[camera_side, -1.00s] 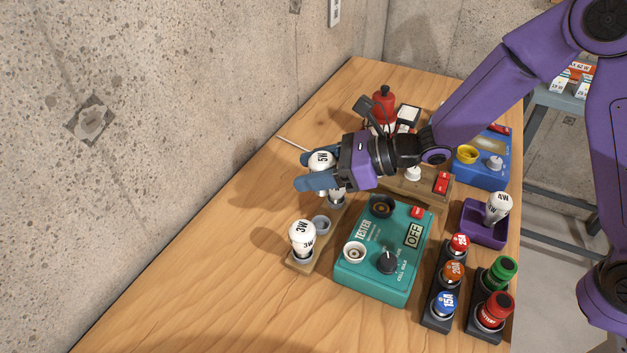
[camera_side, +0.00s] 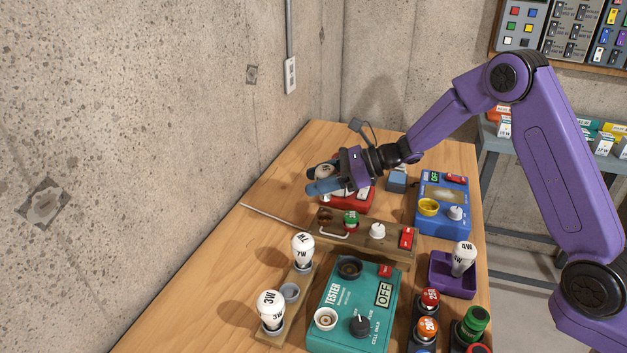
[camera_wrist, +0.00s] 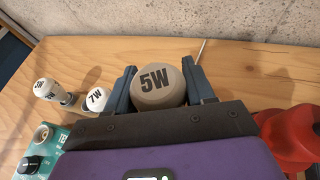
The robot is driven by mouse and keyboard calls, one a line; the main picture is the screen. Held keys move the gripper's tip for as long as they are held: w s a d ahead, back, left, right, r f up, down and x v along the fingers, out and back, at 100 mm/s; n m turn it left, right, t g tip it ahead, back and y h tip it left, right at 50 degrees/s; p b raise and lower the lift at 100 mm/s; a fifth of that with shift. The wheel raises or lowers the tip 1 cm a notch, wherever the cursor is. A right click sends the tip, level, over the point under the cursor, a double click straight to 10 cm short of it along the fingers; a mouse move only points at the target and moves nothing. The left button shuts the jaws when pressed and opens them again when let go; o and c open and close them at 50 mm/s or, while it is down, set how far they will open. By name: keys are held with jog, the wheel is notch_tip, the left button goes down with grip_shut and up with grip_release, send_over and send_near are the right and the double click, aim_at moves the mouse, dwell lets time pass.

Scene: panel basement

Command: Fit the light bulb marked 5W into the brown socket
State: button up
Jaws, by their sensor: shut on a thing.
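The white light bulb marked 5W (camera_wrist: 157,84) is between the two blue fingers of my gripper (camera_wrist: 160,88) in the wrist view, its mark facing the camera. In the side view my gripper (camera_side: 322,181) is shut on this bulb (camera_side: 323,170), above the back of the table. A brown socket (camera_side: 324,215) sits at the left end of a wooden board (camera_side: 335,239), nearer the camera than my gripper. The bulb is apart from it.
A bulb rack (camera_side: 301,279) holds bulbs marked 7W (camera_side: 303,249) and 3W (camera_side: 270,308), with an empty hole between. A teal tester (camera_side: 378,316), a purple tray (camera_side: 439,276) with a 4W bulb, and a blue device (camera_side: 447,221) crowd the right. A red device (camera_side: 355,202) is beside my gripper. The wall is left.

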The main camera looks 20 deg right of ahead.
jog(key=shift+f, duration=2.35)
jog(key=shift+f, duration=0.65)
jog(key=o, duration=0.8)
jog(key=shift+c, duration=0.2)
jog(key=v, duration=1.1)
jog(key=shift+s+f, duration=0.1)
